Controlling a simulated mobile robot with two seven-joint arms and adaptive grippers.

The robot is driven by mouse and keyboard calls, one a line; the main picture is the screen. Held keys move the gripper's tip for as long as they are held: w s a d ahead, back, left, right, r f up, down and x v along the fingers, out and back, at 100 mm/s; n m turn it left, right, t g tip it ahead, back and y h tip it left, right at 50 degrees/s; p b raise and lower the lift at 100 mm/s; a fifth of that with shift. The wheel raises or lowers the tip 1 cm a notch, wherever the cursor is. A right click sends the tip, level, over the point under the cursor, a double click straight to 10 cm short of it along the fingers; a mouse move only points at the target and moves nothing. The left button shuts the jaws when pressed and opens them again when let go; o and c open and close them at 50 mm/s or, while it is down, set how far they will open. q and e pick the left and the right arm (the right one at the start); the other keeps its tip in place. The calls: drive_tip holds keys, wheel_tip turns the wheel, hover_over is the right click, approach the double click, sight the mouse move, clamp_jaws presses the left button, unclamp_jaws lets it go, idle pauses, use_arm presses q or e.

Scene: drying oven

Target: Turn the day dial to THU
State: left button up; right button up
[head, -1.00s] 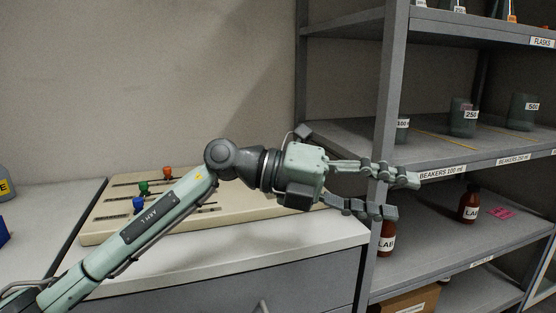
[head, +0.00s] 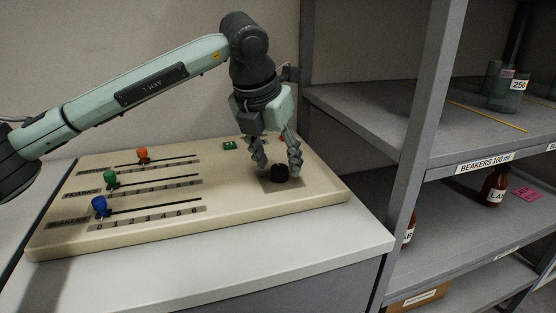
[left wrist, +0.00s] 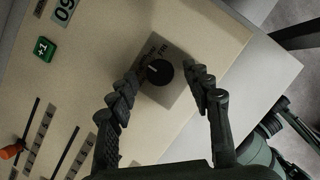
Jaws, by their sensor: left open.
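The day dial (head: 279,173) is a small black knob on a grey square plate at the right part of the beige board (head: 232,197). My left gripper (head: 277,167) points down over the dial. In the left wrist view its open fingers (left wrist: 163,83) stand on either side of the knob, with a gap on each side. Whether the fingertips are at knob height I cannot tell.
Sliders with blue (head: 99,206), green (head: 110,179) and orange (head: 142,155) knobs stand on the board's left part. A green button (head: 230,145) lies behind the dial. A grey shelf (head: 433,127) with beakers and bottles stands to the right. The counter front is clear.

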use_arm(q)
drive_tip(key=shift+w+d+f, duration=0.1)
drive_tip(key=shift+w+f, duration=0.15)
drive_tip(key=shift+f, duration=0.35)
use_arm(e)
drive_tip(key=shift+f, duration=0.25)
use_arm(q)
clamp_jaws()
drive_tip(key=m+h+b, duration=0.1)
drive_tip(key=m+b, duration=0.1)
drive_tip(key=shift+m+g, duration=0.3)
drive_tip(key=shift+m+b, duration=0.3)
drive_tip(key=shift+m, duration=0.4)
drive_tip(key=shift+w+m+g+h, duration=0.1)
drive_tip(key=shift+m+g+h, duration=0.3)
drive_tip(key=shift+m, duration=0.4)
use_arm(e)
wheel_tip(320, 180, up, 7)
drive_tip(key=w, duration=0.2)
drive_tip(key=shift+r+t, duration=0.2)
drive_tip(key=shift+t, duration=0.1)
drive_tip(key=shift+w+a+r, duration=0.1)
